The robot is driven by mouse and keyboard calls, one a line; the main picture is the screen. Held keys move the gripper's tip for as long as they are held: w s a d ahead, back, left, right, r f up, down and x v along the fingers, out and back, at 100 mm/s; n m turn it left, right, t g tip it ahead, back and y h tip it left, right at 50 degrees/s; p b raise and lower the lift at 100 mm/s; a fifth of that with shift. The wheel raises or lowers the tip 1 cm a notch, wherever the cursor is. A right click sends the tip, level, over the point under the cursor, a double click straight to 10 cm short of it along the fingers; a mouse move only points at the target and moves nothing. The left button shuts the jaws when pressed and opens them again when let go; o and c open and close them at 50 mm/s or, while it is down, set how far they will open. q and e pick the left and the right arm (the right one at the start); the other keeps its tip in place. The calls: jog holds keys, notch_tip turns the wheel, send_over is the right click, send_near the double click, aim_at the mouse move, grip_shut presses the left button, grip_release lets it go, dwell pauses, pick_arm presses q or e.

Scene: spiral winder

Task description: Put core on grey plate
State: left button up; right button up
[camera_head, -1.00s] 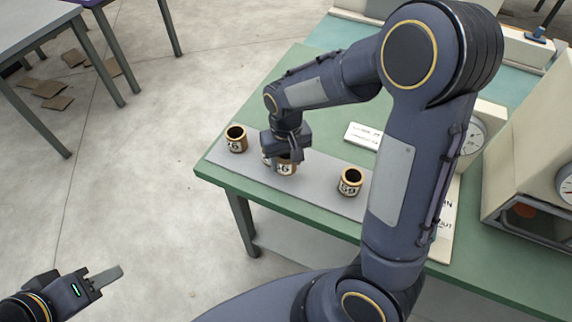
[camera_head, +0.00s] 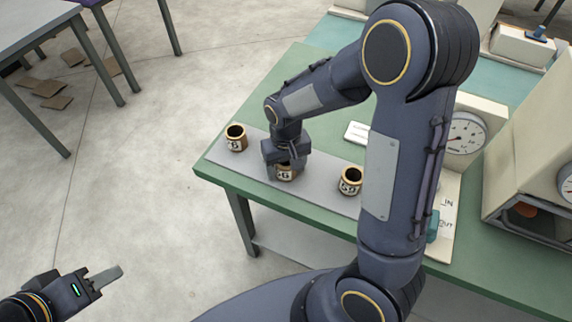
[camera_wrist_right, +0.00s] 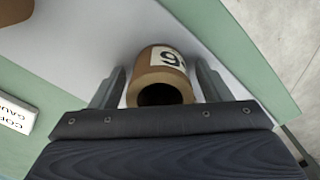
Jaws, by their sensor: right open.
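A brown core (camera_head: 285,174) with a white number label stands on the grey plate (camera_head: 222,158), in the middle of the plate's length. My right gripper (camera_head: 286,161) is over it, its fingers on either side of it. In the right wrist view the same core (camera_wrist_right: 165,62) lies between the two spread fingers, with a gap visible on each side. Its dark hole faces my wrist. Two more cores stand on the plate, one to the left (camera_head: 236,144) and one to the right (camera_head: 351,186). My left gripper (camera_head: 103,277) is above the floor at lower left, away from the table.
The plate lies on a green table (camera_head: 325,224). Behind it is a white label block (camera_head: 357,132). A dial gauge (camera_head: 467,133) and a cream machine (camera_head: 535,165) stand at right. My right arm hides part of the table.

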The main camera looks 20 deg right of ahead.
jog(key=shift+r, duration=0.1)
notch_tip(320, 180, up, 11)
jog(key=s+r+t+y, duration=0.2)
jog(key=s, duration=0.7)
jog(key=s+r+t+y, duration=0.1)
jog(key=s+r+t, duration=0.1)
jog(key=s, duration=0.6)
jog(key=shift+s+d+m+t+y+p, duration=0.3)
jog(key=shift+s+t+y, duration=0.1)
jog(key=shift+t, duration=0.4)
jog(key=shift+r, duration=0.1)
jog(key=shift+c, duration=0.4)
